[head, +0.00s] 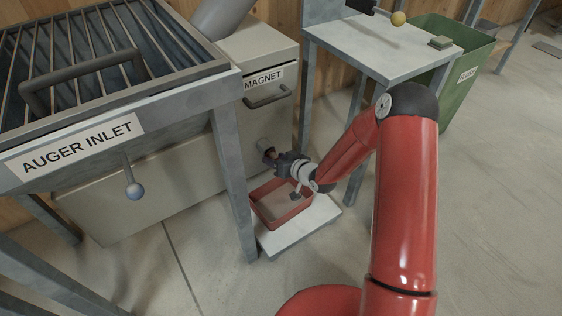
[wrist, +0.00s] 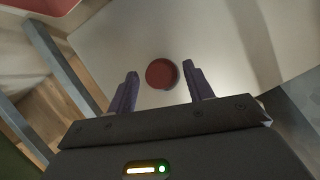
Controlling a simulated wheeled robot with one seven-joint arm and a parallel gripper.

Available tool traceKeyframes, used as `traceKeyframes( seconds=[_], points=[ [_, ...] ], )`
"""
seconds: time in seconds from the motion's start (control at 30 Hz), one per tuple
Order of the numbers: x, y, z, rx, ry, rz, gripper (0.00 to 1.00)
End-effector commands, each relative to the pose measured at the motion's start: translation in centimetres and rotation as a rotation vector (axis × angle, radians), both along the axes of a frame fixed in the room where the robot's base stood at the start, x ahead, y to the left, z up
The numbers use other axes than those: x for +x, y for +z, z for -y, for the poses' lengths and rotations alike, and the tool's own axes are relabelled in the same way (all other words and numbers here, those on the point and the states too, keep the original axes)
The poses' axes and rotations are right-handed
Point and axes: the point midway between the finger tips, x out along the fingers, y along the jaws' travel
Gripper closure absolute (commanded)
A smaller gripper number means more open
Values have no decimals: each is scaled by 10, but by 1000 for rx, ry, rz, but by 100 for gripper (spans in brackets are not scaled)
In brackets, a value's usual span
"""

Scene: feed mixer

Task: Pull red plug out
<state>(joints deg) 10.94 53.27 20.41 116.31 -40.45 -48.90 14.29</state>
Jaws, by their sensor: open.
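The red plug (wrist: 161,74) is a round red disc seen end-on in the wrist view, against a pale flat surface. In the head view a dark reddish end (head: 270,153) shows at the round grey port (head: 264,144) low on the mixer's side, largely hidden by my gripper. My gripper (head: 274,157) is close to that port.
A red tray (head: 257,206) sits on a white platform (head: 325,213) below the port. A grey frame leg (head: 232,175) stands left of it. A small table (head: 360,45) and a green bin (head: 461,70) stand behind my arm. Open floor lies to the right.

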Motion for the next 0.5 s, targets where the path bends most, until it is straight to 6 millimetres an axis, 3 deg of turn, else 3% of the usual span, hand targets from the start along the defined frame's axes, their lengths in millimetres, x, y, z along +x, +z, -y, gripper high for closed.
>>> traceKeyframes(
  seconds=[0.2,0.5],
  points=[
    [0,0,0,0,0,0,51],
    [0,0,0,-1,1,0,90]
  ],
)
